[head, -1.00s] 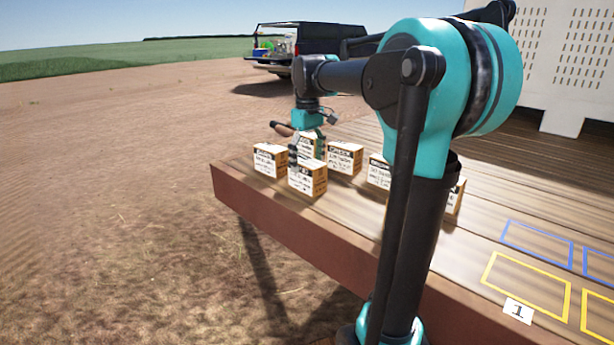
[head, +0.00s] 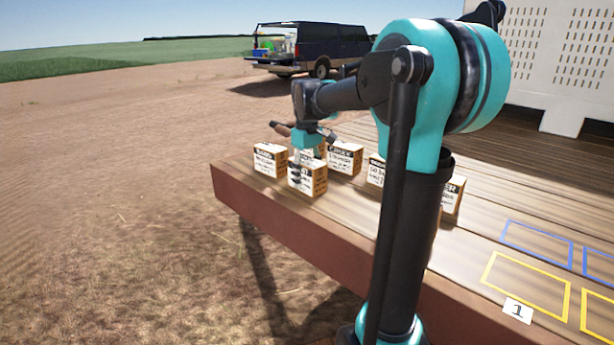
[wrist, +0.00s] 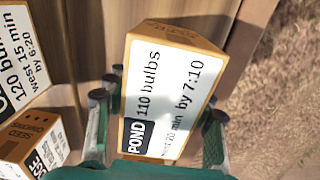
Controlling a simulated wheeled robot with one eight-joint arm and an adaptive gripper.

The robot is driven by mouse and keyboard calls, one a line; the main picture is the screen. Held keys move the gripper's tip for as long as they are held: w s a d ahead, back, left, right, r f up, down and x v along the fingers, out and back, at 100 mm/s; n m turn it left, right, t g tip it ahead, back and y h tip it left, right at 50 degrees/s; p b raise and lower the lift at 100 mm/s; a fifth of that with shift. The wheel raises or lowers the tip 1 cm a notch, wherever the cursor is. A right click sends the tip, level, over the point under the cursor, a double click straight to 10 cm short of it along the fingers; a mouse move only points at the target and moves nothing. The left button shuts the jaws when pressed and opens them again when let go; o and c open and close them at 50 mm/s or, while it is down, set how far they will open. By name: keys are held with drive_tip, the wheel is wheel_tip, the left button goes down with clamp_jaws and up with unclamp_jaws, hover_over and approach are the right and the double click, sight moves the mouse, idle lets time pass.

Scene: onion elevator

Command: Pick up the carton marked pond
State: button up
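The carton marked POND (wrist: 165,95) fills the middle of the wrist view, its white label reading 110 bulbs and by 7:10. My gripper (wrist: 158,106) is open, with fingers on either side of the carton. A gap shows between the left fingers and the carton; the right finger is close to its edge, and contact there is unclear. In the head view my gripper (head: 297,174) is low at the front carton (head: 314,180), which appears to be the same one and stands on the wooden deck.
A carton reading 120 bulbs (wrist: 22,50) and one with a label ending in GE (wrist: 25,140) are close on the left. In the head view, several cartons, such as one behind (head: 345,158), crowd the deck (head: 480,215). Its edge is near.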

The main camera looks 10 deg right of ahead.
drive_tip(key=c, duration=1)
drive_tip(key=shift+r, duration=0.1)
